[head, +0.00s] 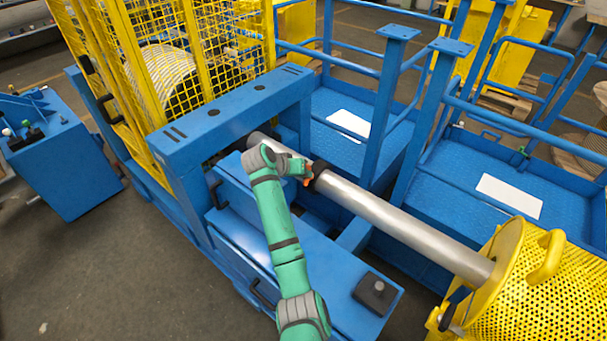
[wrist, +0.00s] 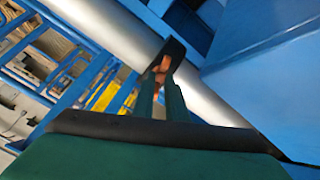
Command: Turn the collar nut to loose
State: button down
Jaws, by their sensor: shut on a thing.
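The collar nut (head: 319,169) is a small dark ring around a long silver shaft (head: 400,217) in the head view. In the wrist view a dark part of the collar nut (wrist: 176,50) stands out across the silver shaft (wrist: 112,38). My gripper (head: 307,179) reaches it from the left and is shut on it. In the wrist view the orange fingertips of my gripper (wrist: 161,68) meet at the dark part. My gripper and wrist hide some of the nut, and its turn position cannot be told.
A blue beam (head: 235,107) crosses the shaft behind my gripper. A yellow mesh guard (head: 150,60) stands at the back left, and a yellow perforated drum (head: 540,300) at the shaft's right end. Blue posts (head: 384,110) and railings rise to the right. A dark block (head: 375,291) sits on the blue frame.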

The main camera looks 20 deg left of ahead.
jog(key=n, duration=1.4)
jog(key=shift+s+f+h, duration=0.15)
jog(key=shift+f+h, duration=0.1)
jog(key=shift+h, duration=0.05)
dwell(0.4)
jog(key=c, duration=1.9)
grip_release()
jog(key=shift+c, duration=0.2)
jog(key=shift+o, duration=0.9)
jog(key=shift+r, duration=0.1)
